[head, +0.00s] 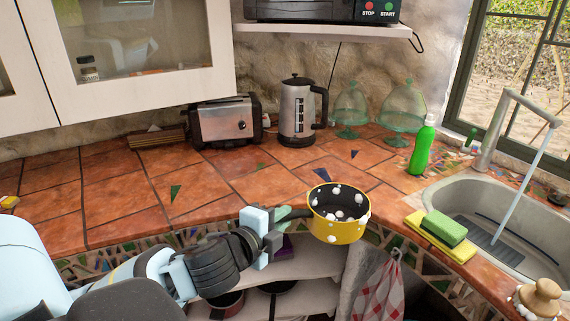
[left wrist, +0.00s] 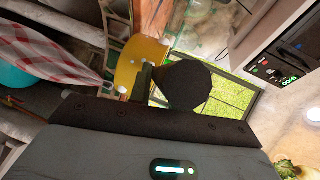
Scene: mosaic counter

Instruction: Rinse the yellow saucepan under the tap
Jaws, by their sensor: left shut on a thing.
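The yellow saucepan (head: 338,231) is upright at the counter's front edge, with white blobs like foam inside and on its outer wall. My left gripper (head: 275,226) is shut on its grey-green handle, left of the pan. In the left wrist view the pan's yellow side (left wrist: 132,62) shows past the dark finger. I cannot tell whether the pan touches the counter. The tap (head: 490,132) stands behind the sink at the right, and a stream of water (head: 525,178) falls from it into the sink (head: 445,190). The pan is left of the sink, away from the water. My right gripper is not in view.
A green and yellow sponge (head: 444,228) lies between pan and sink. A green bottle (head: 422,148) stands behind. A wooden-handled brush (head: 540,297) sits at front right. Kettle (head: 297,112), toaster (head: 225,122) and glass domes (head: 403,108) stand at the back. The left counter is mostly clear.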

